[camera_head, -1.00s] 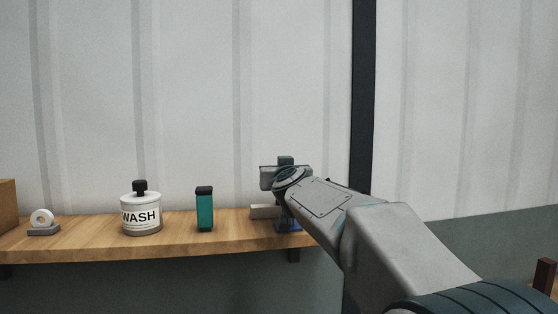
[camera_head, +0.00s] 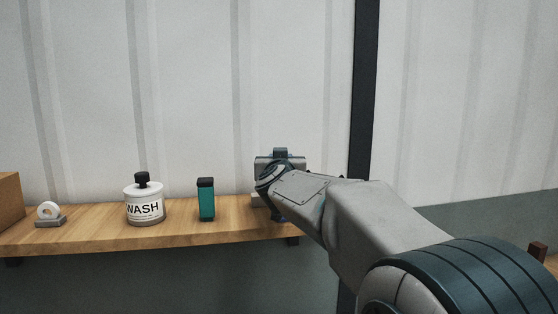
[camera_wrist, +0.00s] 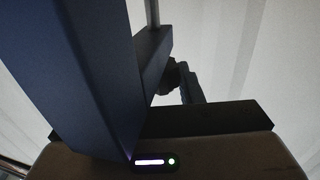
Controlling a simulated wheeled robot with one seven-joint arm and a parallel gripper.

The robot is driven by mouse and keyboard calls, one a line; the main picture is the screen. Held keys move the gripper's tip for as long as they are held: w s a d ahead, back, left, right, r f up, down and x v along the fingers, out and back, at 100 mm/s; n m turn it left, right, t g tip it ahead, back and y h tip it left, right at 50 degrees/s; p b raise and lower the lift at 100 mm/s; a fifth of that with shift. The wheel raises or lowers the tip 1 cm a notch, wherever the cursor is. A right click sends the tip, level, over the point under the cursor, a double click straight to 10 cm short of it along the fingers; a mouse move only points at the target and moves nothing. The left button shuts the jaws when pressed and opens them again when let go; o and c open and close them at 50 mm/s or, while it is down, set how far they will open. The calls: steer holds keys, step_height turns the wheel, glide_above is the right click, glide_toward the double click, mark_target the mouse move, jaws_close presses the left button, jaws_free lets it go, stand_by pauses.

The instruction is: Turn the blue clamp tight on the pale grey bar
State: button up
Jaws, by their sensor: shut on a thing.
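My gripper (camera_head: 278,214) is at the right end of the wooden shelf in the head view, mostly hidden behind my own wrist and arm. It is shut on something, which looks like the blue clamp. A large dark blue body, apparently the clamp (camera_wrist: 75,75), fills the left of the wrist view, very close to the camera.
The shelf (camera_head: 100,237) also holds a teal bottle with a dark cap (camera_head: 206,200), a white WASH bottle (camera_head: 144,205), a white ring on a grey base (camera_head: 49,214) and a brown box (camera_head: 10,200). A pale ribbed wall (camera_head: 185,90) stands close behind.

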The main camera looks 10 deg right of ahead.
steer(key=o, duration=1)
steer(key=shift+c, duration=0.2)
steer(key=v, duration=1.3)
steer(key=shift+s, duration=0.4)
steer(key=shift+a, duration=0.1)
steer(key=s+a+f+n+g+y, duration=0.1)
steer(key=f+y, duration=0.1)
steer(key=f, duration=0.1)
steer(key=s+a+f+n+g+y, duration=0.1)
steer(key=f, duration=0.2)
steer(key=s+a+f+n+g+y, duration=0.1)
steer(key=a+f+y, duration=0.1)
steer(key=f, duration=0.1)
steer(key=shift+s+f+n+y, duration=0.2)
steer(key=shift+s+n+y, duration=0.1)
steer(key=shift+s, duration=0.05)
steer(key=s+d+f+g+h, duration=0.1)
steer(key=s+d+f+g, duration=0.2)
steer(key=s+f, duration=0.7)
steer(key=s+d+f+m+g, duration=0.1)
steer(key=s+d+f+g, duration=0.2)
steer(key=s+f+g, duration=0.5)
step_height(320, 180, down, 2)
steer(key=shift+s+d+f+g+h, duration=0.1)
steer(key=shift+s+d+g+h, duration=0.25)
steer(key=shift+s, duration=0.7)
